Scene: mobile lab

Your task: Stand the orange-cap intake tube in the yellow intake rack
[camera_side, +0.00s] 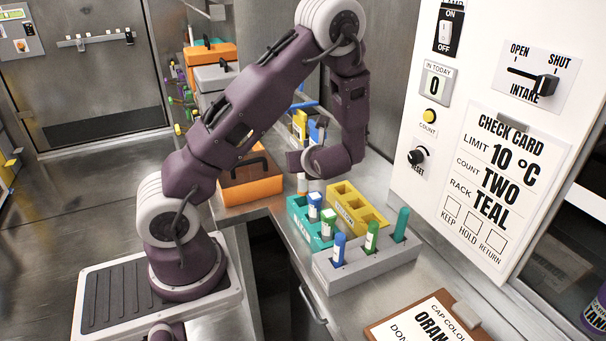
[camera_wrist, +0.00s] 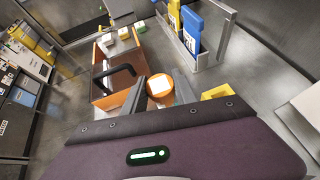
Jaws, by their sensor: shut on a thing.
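My gripper (camera_wrist: 160,98) is shut on the orange-cap intake tube (camera_wrist: 159,86). In the wrist view its round orange cap with a pale top shows between the fingers. In the side view the fingers are mostly hidden behind my wrist, and only a short pale part of the tube (camera_side: 302,184) shows below. The yellow intake rack (camera_side: 369,221) stands on the steel counter, to the right of and below my gripper in the side view. Its visible wells look empty. A yellow corner of it (camera_wrist: 217,92) shows in the wrist view. The tube is apart from the rack.
A teal rack (camera_side: 300,225) with blue- and green-capped tubes adjoins the yellow rack. A grey rack (camera_side: 375,267) with several tubes stands in front. An orange box with a black handle (camera_side: 250,187) is left of the gripper. A clipboard (camera_side: 425,320) lies at the front.

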